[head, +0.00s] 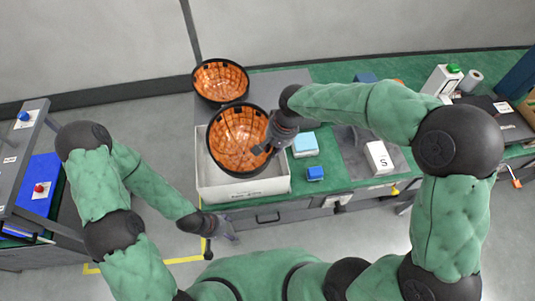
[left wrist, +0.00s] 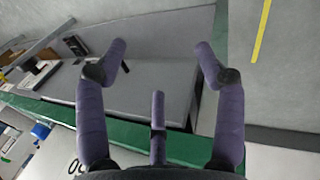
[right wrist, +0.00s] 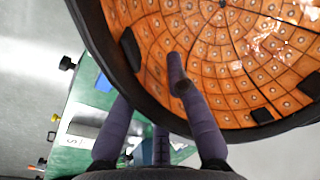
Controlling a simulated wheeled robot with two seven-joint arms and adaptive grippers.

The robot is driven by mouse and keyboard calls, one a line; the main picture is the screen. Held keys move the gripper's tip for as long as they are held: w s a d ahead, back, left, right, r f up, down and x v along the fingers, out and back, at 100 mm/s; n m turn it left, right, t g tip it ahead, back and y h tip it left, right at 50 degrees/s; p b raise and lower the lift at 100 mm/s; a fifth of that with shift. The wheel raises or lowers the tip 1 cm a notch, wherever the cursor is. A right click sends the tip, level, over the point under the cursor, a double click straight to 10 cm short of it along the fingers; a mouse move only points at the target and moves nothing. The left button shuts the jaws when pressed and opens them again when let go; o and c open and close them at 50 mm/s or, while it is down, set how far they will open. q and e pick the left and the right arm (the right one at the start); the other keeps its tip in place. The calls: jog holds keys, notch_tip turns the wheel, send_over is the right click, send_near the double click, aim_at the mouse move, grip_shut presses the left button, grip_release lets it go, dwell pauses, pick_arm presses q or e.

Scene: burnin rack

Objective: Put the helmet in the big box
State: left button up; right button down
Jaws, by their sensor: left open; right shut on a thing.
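A dark, bowl-shaped helmet with an orange padded inside (head: 236,135) is open side up over the mouth of the big white box (head: 246,189). I cannot tell how far its underside is into the box. My right gripper (head: 266,147) is shut on the helmet's right rim. In the right wrist view the fingers (right wrist: 150,85) straddle the rim, and the helmet (right wrist: 225,65) fills the upper right. A second similar helmet (head: 220,81) rests behind the box.
Right of the box on the green bench (head: 330,187) are a light blue block (head: 305,144), a small blue block (head: 315,173) and a white box marked S (head: 379,157). A blue case with a red button (head: 40,188) stands at far left. The floor between is clear.

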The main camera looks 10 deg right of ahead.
jog(key=shift+w+a+f, duration=0.25)
jog(key=shift+w+f, duration=0.2)
jog(key=shift+f, duration=0.1)
jog(key=shift+w+a+f, duration=0.25)
jog(key=shift+w+f, duration=0.15)
jog(key=shift+f, duration=0.1)
jog(key=shift+d+b+x, duration=0.1)
jog(key=shift+b+x, duration=0.15)
jog(key=shift+x, duration=0.65)
jog(key=shift+d+b+x, duration=0.15)
jog(key=shift+b+x, duration=0.1)
jog(key=shift+x, duration=0.65)
jog(key=shift+w, duration=0.1)
jog(key=shift+f, duration=0.45)
jog(key=shift+f+b, duration=0.25)
jog(key=shift+b, duration=0.15)
jog(key=c, duration=1.2)
grip_release()
